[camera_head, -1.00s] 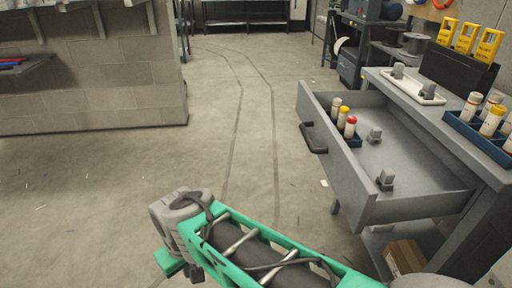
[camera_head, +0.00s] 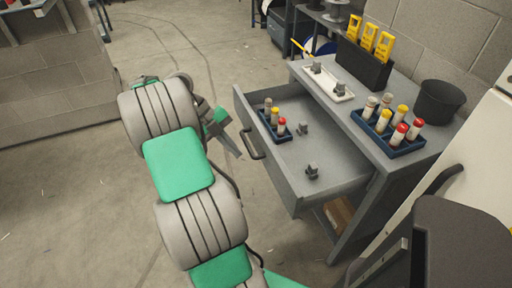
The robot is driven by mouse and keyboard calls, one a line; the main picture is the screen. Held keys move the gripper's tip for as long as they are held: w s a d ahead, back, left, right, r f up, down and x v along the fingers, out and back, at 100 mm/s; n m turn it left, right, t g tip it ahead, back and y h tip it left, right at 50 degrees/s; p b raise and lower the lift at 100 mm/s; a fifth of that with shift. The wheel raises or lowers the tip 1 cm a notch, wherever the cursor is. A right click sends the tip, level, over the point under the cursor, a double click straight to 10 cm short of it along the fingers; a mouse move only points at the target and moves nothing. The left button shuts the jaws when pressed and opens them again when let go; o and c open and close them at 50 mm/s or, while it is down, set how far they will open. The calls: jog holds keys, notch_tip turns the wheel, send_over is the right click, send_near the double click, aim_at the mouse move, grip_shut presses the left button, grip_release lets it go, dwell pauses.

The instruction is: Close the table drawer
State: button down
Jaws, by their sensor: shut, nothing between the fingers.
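The grey table drawer (camera_head: 318,185) is pulled well out from the grey table (camera_head: 408,160). Its dark handle (camera_head: 252,145) is on the front panel, facing left.
On the table top are a white tray (camera_head: 329,86), a dark holder with yellow tools (camera_head: 362,66), a blue tube rack (camera_head: 390,138) and a black bin (camera_head: 439,101). A cardboard box (camera_head: 340,217) lies on the lower shelf. Open floor (camera_head: 85,190) is at left.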

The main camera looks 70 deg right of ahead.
jog(key=b, duration=0.4)
send_near(273, 176)
notch_tip(273, 176, down, 4)
jog(key=a, duration=0.3)
jog(key=s+d, duration=0.2)
jog(key=d, duration=0.1)
jog(key=shift+s+d, duration=0.15)
jog(key=shift+s, duration=0.25)
